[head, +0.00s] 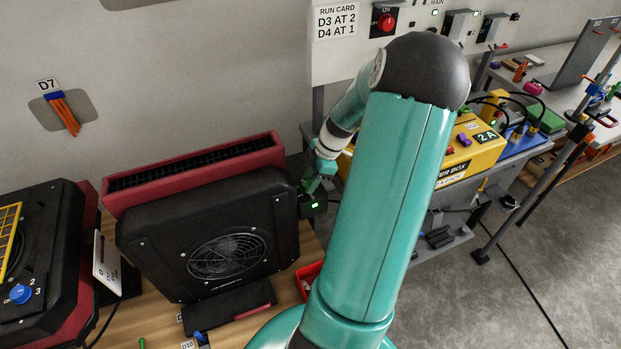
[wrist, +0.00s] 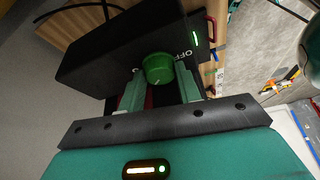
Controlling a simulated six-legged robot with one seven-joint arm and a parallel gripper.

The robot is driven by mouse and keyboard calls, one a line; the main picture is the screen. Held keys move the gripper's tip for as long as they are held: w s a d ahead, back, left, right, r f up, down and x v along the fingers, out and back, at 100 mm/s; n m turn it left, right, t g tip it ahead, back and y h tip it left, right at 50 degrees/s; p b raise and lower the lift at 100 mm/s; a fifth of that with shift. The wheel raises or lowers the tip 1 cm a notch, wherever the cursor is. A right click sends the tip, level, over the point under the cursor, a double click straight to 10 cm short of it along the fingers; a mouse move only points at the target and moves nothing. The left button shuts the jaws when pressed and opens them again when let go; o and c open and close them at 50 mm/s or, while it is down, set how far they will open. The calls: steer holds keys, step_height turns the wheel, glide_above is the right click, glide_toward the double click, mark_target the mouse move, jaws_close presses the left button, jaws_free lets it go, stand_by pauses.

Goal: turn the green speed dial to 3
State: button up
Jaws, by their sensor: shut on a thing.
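The green speed dial (wrist: 158,69) shows in the wrist view on the face of a black box (wrist: 100,55), with the white word OFF beside it. My gripper (wrist: 159,80) has one finger on each side of the dial and is shut on it. The dial's other marks are hidden or too small to read, so its setting cannot be told. A small green light is lit on the same box. In the head view my gripper (head: 318,180) is at the right side of the black fan unit (head: 210,235), and the dial is hidden behind it.
A red-framed grille (head: 195,170) stands behind the fan unit. At the left is another black unit with a blue dial (head: 20,294). A red tray (head: 308,280) lies below my arm. A yellow box (head: 470,145) stands on the bench at right. A red switch (head: 386,22) is on the wall panel.

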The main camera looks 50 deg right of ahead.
steer(key=m+h, duration=0.1)
steer(key=m, duration=0.2)
steer(key=shift+s+a+m+t, duration=0.1)
steer(key=shift+a+m+t, duration=0.05)
steer(key=shift+m+t, duration=0.25)
steer(key=m+h, duration=0.1)
steer(key=m, duration=0.3)
steer(key=shift+a+t+h, duration=0.1)
steer(key=shift+t+h, duration=0.2)
steer(key=shift+h, duration=0.1)
steer(key=o, duration=1)
steer(key=shift+c, duration=0.2)
steer(key=shift+r, duration=0.1)
steer(key=v, duration=1.3)
steer(key=shift+s+r, duration=0.25)
steer(key=shift+r, duration=0.05)
